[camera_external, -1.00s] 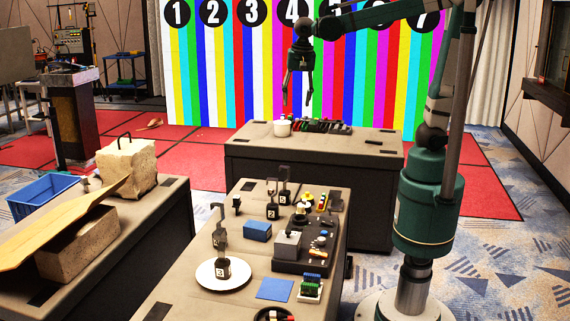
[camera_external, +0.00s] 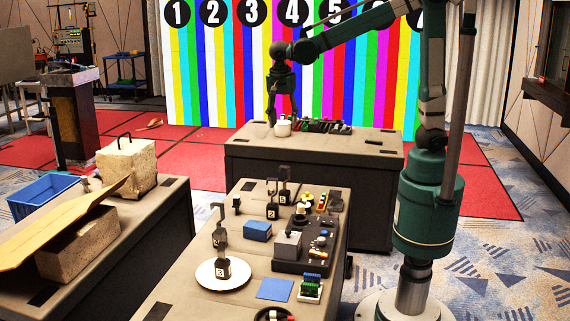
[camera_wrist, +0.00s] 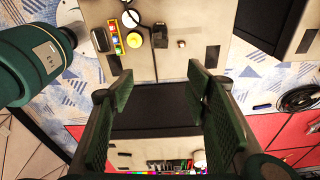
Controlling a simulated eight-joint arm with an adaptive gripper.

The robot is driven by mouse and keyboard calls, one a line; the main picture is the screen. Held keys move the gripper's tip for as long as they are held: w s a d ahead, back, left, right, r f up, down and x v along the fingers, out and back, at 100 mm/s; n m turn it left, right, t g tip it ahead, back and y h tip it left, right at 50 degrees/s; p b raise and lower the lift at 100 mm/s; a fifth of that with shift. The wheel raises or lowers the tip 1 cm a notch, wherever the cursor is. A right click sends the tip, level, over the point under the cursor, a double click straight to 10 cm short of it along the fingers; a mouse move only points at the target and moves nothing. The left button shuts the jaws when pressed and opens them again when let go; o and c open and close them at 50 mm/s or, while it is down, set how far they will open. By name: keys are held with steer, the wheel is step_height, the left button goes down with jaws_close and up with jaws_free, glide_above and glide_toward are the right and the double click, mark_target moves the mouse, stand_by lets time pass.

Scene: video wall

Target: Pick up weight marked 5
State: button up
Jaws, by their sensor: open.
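Several black weights with hooked tops stand on the middle table. One weight (camera_external: 223,269) is on a white plate (camera_external: 207,281) at the near left, with another weight (camera_external: 220,240) just behind it. Two more weights, a left one (camera_external: 272,210) and a right one (camera_external: 284,196), stand near the table's far edge. Their white number labels are too small to read surely. My gripper (camera_external: 271,119) is over the left end of the back table, away from these weights. In the wrist view my gripper (camera_wrist: 160,86) is open, with nothing between its fingers.
A white pot (camera_external: 282,128) stands on the back table near my gripper, beside a row of dark items (camera_external: 325,126). A blue box (camera_external: 258,230) and a dark control panel (camera_external: 300,258) share the middle table. A left table holds stone blocks (camera_external: 127,165).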

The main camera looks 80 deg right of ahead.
glide_above(285, 191)
steer(key=f, duration=2.4)
steer(key=shift+w+a+f, duration=0.25)
steer(key=shift+a+f, duration=0.05)
steer(key=shift+f, duration=0.1)
steer(key=shift+f, duration=0.15)
steer(key=shift+d+f, duration=0.15)
steer(key=shift+f, duration=1)
steer(key=shift+s+d+f+b, duration=0.15)
steer(key=shift+f+b, duration=0.15)
steer(key=shift+f, duration=0.55)
steer(key=shift+w+d+f+b, duration=0.15)
steer(key=shift+f+b, duration=0.1)
steer(key=shift+f, duration=0.6)
steer(key=shift+s+d+f+b, duration=0.15)
steer(key=shift+f+b, duration=0.15)
steer(key=shift+f, duration=0.55)
jaws_close()
